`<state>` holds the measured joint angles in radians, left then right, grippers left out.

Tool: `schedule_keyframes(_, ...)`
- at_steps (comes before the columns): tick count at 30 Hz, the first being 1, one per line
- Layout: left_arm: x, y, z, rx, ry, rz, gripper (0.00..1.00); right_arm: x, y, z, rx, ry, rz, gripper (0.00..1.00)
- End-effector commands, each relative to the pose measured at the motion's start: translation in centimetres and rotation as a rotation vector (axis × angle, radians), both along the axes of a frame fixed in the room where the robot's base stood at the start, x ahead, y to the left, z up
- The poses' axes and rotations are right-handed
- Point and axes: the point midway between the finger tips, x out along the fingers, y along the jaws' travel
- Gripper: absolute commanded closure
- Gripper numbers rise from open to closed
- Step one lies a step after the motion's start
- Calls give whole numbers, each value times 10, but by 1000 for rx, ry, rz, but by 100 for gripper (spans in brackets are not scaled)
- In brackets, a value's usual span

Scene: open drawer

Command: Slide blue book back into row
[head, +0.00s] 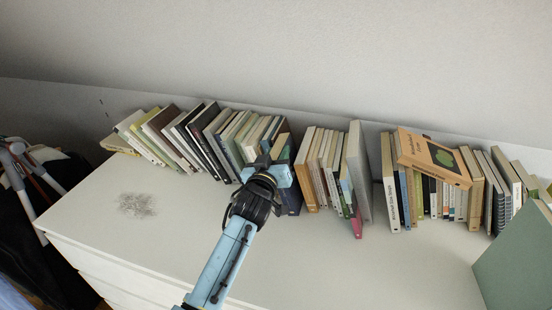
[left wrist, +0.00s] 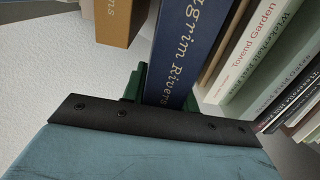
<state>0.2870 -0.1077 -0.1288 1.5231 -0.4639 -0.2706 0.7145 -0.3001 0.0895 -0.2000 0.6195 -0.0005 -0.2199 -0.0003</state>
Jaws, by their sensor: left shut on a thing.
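The blue book (head: 291,198) stands upright in the row on the white dresser top, with its dark blue spine facing out. In the left wrist view, the blue book (left wrist: 187,45) shows pale lettering reading "...grim Rivers" and fills the space just beyond my gripper. My left gripper (head: 276,172) is at this book and shut on it near its spine. In the left wrist view, green finger parts of my left gripper (left wrist: 163,88) show at the spine's end; the gripper body hides the rest. My right gripper is not in view.
Leaning books (head: 205,140) stand left of the blue book, and an orange-tan book (head: 305,170) stands to its right. A grey book (head: 358,170) and more books continue right. An orange book (head: 432,157) lies on top of some. The dresser top (head: 385,270) in front is mostly clear.

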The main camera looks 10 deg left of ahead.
Motion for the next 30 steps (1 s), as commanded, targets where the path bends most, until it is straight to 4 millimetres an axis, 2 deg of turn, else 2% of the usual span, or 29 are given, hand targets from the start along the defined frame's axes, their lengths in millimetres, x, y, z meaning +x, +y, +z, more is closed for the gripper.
schedule_keyframes(10,2,0,2,-2,-6,-1,100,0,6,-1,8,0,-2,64)
schedule_keyframes(16,11,-1,2,-3,-7,-1,100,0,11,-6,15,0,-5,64)
schedule_keyframes(28,18,-1,3,-1,-6,-1,100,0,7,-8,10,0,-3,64)
schedule_keyframes(29,18,-1,3,-1,-6,-1,67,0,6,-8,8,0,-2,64)
schedule_keyframes(30,18,-1,2,-1,-6,-1,62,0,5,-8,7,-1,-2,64)
